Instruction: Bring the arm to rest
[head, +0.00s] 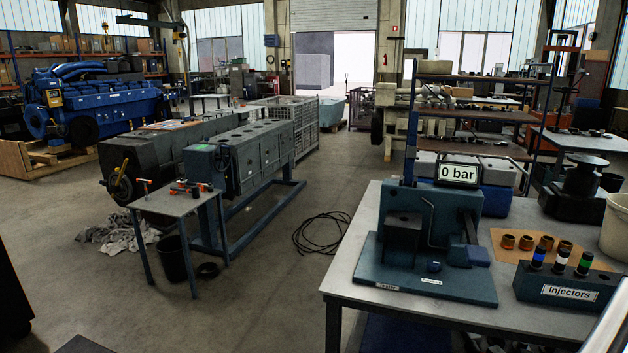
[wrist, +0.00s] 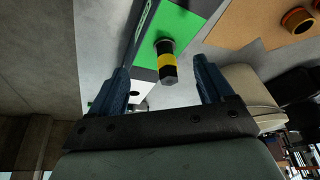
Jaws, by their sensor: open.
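My gripper (wrist: 160,66) shows in the wrist view with its two blue fingers spread wide and nothing clamped between them. A black cylindrical part with a yellow band (wrist: 167,66) appears between the fingertips, apart from both, over a green and white surface (wrist: 183,25). How far it is from the fingers in depth I cannot tell. I cannot make out my gripper in the head view.
On the grey workbench (head: 350,275) stand a blue tester with a "0 bar" display (head: 458,173) and an Injectors rack (head: 567,291) holding blue-, white- and green-banded parts. Brass-coloured rings (head: 526,243) lie on a tan mat. A pale bucket (head: 614,228) stands at the right edge.

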